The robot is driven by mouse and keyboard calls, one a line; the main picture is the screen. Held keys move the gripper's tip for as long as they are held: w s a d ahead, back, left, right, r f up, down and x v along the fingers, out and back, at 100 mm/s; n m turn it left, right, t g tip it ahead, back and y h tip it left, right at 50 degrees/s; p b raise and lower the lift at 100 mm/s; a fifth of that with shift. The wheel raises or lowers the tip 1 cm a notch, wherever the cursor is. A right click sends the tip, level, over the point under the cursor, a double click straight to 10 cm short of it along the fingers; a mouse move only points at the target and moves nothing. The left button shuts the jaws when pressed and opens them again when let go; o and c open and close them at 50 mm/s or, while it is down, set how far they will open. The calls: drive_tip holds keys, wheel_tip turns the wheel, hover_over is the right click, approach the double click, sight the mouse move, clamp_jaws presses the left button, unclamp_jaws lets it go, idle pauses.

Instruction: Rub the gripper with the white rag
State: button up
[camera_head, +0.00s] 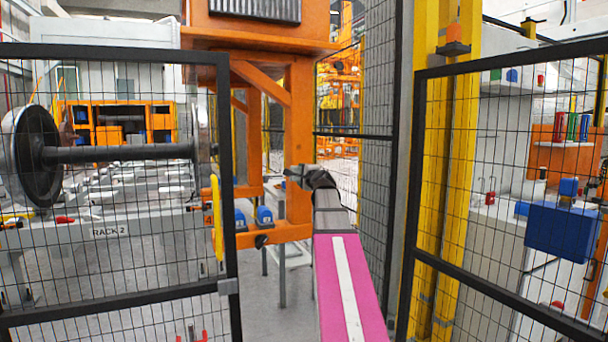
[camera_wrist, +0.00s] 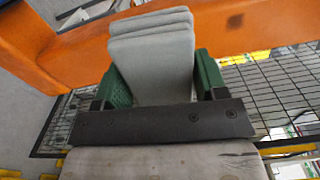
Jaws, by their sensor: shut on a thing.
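My gripper (camera_wrist: 160,70) has green finger pads on both sides of a pale grey-white folded rag (camera_wrist: 152,48) and is shut on it. The rag shows as several stacked layers reaching out past the fingers. In the wrist view an orange beam (camera_wrist: 235,32) lies just beyond the rag; I cannot tell whether they touch. In the head view my arm reaches forward through the fence gap, its end beside the orange gantry column (camera_head: 299,140). The gantry's lower orange part (camera_head: 275,235), with blue cylinders, may be the gantry's gripper.
Black mesh fence panels stand left (camera_head: 110,290) and right (camera_head: 500,285) of my arm. Yellow posts (camera_head: 435,200) rise at right. A wheelset (camera_head: 110,154) lies on a rack at left. A blue box (camera_head: 563,229) hangs at right.

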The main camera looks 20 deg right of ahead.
sight(303, 157)
drive_tip(key=shift+w, duration=2.55)
drive_tip(key=shift+w+a, duration=0.1)
drive_tip(key=shift+w, duration=0.95)
drive_tip(key=shift+d+r, duration=1.45)
drive_tip(key=shift+d, duration=2.55)
drive_tip(key=shift+a, duration=4.05)
drive_tip(key=shift+s+r, duration=0.1)
drive_tip(key=shift+r, duration=1.25)
drive_tip(key=shift+w+d, duration=0.2)
drive_tip(key=shift+d, duration=1.9)
